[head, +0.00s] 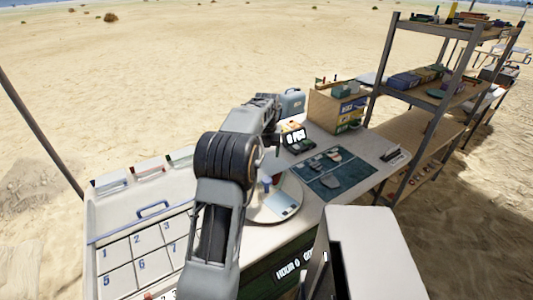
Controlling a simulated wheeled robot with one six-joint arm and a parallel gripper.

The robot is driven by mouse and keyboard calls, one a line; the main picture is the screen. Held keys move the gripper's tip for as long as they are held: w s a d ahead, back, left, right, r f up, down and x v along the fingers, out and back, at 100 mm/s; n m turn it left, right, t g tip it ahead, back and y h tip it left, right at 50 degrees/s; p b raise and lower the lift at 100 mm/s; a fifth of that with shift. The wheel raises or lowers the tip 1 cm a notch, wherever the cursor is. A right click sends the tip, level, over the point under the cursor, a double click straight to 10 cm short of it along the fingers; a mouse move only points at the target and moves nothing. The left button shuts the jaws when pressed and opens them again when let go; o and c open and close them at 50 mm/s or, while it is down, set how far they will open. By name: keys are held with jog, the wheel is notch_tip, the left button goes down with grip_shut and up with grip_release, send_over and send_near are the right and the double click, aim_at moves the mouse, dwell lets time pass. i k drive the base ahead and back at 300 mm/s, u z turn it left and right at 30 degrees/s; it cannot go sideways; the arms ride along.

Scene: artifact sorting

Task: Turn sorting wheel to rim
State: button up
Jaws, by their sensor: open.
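The sorting wheel (262,213) is a pale round disc on the table in the head view, just right of my arm. My arm covers its left side. A small blue-and-red upright item (267,184) and a flat white-and-blue piece (286,211) are on it. My gripper (264,104) is at the far end of my arm, above the back of the table and beyond the wheel in the picture. It is open, with nothing seen in it. Its fingertips are hard to make out. I see no contact with the wheel.
A numbered white tray (120,262) lies left of my arm. A dark mat (331,176) with grey pieces lies right of the wheel. A small dark device (297,141), a blue-grey case (292,101) and a wooden box (322,108) stand behind. Metal shelves (412,80) rise at right.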

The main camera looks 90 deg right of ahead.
aim_at(270, 204)
jog(key=k, duration=1)
